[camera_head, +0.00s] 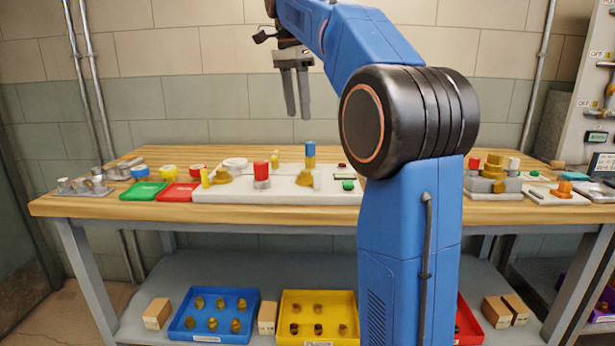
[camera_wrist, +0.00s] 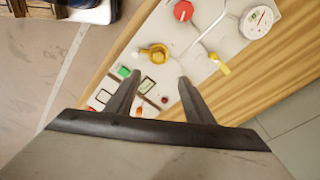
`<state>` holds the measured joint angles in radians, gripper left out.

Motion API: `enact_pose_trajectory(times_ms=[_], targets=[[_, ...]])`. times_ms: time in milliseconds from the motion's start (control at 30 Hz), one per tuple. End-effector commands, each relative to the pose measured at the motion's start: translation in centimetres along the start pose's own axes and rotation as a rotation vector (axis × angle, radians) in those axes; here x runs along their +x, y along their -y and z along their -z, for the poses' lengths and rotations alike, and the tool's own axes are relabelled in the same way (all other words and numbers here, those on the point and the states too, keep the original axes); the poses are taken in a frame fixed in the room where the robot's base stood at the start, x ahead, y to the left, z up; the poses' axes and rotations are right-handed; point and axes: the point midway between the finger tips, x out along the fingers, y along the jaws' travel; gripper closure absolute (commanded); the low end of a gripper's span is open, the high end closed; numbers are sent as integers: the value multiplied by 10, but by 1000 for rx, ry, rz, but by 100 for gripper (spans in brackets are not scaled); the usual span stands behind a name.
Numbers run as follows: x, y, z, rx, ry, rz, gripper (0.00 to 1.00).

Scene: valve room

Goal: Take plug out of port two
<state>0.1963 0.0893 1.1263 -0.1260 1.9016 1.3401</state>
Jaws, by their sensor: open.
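My gripper (camera_head: 297,112) hangs above the pale board (camera_head: 225,196) on the wooden bench, fingers pointing down and apart, with nothing between them. In the wrist view my gripper (camera_wrist: 158,79) is open over the board, near a brass fitting (camera_wrist: 155,53). In the head view an upright blue-topped brass piece (camera_head: 310,155) stands on the board below and slightly right of the fingers. A red-topped fitting (camera_head: 261,175) stands to its left. No port number is readable, so I cannot tell which piece is the plug in port two.
The board carries a gauge (camera_wrist: 258,22), a yellow handle (camera_wrist: 220,65) and a green button (camera_wrist: 123,72). A fitting block (camera_head: 495,185) stands at right. Blue and yellow bins sit on the lower shelf.

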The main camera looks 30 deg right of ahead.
Motion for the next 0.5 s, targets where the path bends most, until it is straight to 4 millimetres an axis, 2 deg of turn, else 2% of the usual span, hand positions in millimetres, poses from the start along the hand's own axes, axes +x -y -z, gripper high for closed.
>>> enact_pose_trajectory(times_ms=[500], targets=[[89, -2, -1, -2, 1, -2, 52]])
